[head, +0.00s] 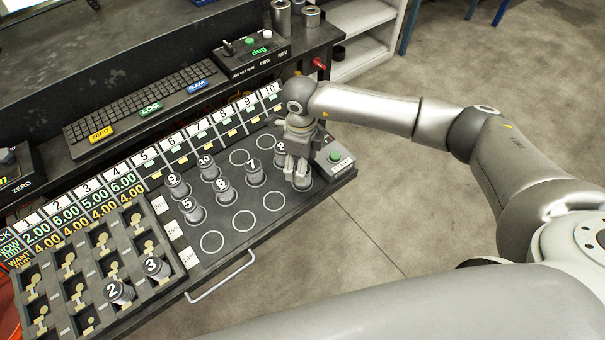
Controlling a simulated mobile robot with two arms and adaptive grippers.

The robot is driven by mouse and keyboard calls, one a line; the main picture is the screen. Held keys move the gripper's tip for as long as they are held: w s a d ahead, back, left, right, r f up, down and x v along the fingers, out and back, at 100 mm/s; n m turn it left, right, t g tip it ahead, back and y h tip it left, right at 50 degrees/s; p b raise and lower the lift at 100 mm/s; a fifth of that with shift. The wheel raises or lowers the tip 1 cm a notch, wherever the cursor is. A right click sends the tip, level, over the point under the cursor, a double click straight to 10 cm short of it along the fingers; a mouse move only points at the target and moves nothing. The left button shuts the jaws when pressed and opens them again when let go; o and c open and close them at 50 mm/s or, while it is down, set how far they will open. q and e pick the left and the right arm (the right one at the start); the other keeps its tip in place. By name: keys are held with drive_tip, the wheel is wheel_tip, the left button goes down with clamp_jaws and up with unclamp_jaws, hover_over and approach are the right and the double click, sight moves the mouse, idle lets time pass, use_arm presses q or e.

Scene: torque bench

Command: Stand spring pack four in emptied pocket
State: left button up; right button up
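My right gripper (298,172) points down over the front right ring of the dark ringed board (228,267), just in front of pack 8 (281,148). Its fingers hide most of that ring; I cannot tell whether they are open or shut, or hold a pack. No pack marked 4 can be read. Packs 2 (118,291) and 3 (154,267) stand in the pocketed tray (150,311) at the lower left. Its other visible pockets show pale keyed shapes and no packs. My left gripper is not in view.
Packs 5 (192,208), 6 (223,187), 7 (254,172), 9 (177,185) and 10 (208,167) stand on the board. Several rings are empty. A number panel (121,187), keyboard (145,101) and control box (252,54) lie behind. A handle (222,281) juts forward.

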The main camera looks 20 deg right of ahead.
drive_tip(key=f, duration=0.5)
drive_tip(key=shift+w+d+f+p, duration=0.15)
drive_tip(key=shift+w+d+p, duration=0.05)
drive_tip(key=shift+p, duration=0.15)
drive_tip(key=c, duration=1.4)
